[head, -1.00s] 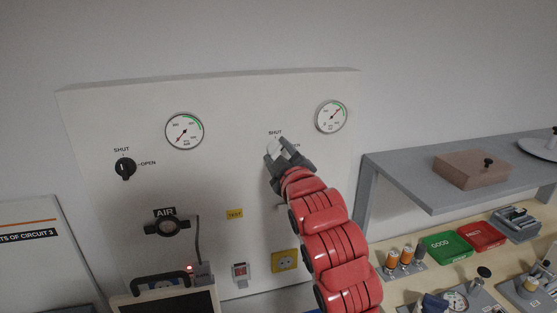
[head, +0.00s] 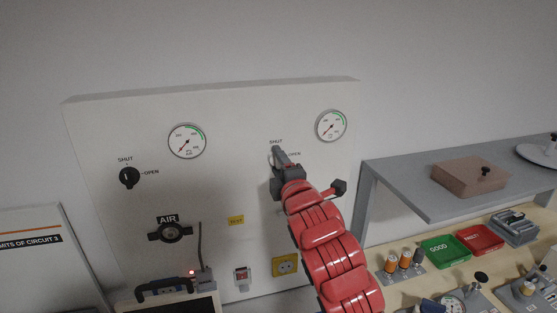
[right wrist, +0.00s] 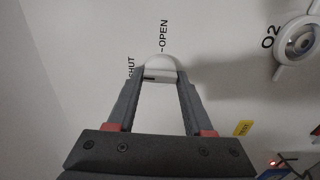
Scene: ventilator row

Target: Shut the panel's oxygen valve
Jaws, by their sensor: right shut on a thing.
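The oxygen valve is a white knob (right wrist: 160,68) on the white wall panel (head: 110,225), with SHUT and OPEN printed beside it. In the right wrist view it sits between the two fingers of my right gripper (right wrist: 158,85), which are closed on its sides. A dark mark on the knob lies on its SHUT side. In the head view my right gripper (head: 277,152) covers most of the knob below the SHUT label. The round O2 outlet (right wrist: 303,40) shows in the right wrist view. The gauge (head: 331,126) above right has its needle toward lower left. My left gripper is not in view.
A black air knob (head: 129,176) and the AIR outlet (head: 171,232) are on the panel's left. A grey shelf (head: 400,180) with a brown box (head: 470,176) juts out at right. Green (head: 445,248) and red (head: 480,239) trays lie below it.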

